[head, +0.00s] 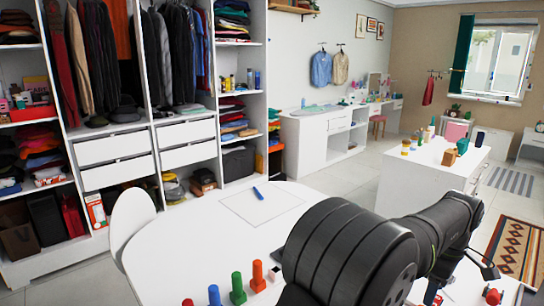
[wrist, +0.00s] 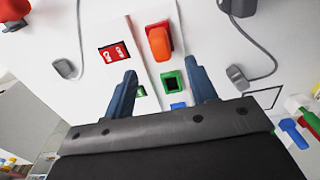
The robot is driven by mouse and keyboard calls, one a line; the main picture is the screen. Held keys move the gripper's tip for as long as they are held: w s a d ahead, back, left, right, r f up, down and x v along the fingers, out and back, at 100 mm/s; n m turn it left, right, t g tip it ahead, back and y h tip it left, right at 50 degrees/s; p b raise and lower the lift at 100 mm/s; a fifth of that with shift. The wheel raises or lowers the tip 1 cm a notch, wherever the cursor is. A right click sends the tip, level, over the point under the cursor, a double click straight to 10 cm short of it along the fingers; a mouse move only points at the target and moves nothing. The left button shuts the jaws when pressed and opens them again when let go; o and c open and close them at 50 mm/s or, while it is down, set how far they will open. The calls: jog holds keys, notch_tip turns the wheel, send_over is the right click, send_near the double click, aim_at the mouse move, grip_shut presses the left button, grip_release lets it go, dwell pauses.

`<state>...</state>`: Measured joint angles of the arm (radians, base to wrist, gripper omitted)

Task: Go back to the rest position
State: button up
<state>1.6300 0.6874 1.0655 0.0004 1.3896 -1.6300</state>
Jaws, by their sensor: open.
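My gripper (wrist: 160,68) shows in the wrist view with two dark blue fingers spread wide apart. It is open, and nothing is held between the fingers. Beyond the fingers is a white surface with an orange-red block (wrist: 158,42), a red label (wrist: 114,52) and a green square with a dark centre (wrist: 173,82). In the head view my dark arm fills the lower right, over the white table (head: 215,235). The fingers cannot be made out clearly there.
Coloured pegs, including a green one (head: 237,288) and an orange one (head: 257,275), stand at the table's front edge. A blue marker (head: 258,193) lies on the table. A white chair (head: 132,222) stands at left, before the open wardrobe (head: 262,80). Grey cables (wrist: 66,68) cross the wrist view.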

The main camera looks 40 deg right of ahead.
notch_tip(320, 180, down, 9)
jog(key=shift+r, duration=0.1)
notch_tip(320, 180, up, 8)
jog(key=shift+f, duration=0.15)
jog(key=shift+w+r, duration=0.2)
jog(key=shift+w, duration=1.25)
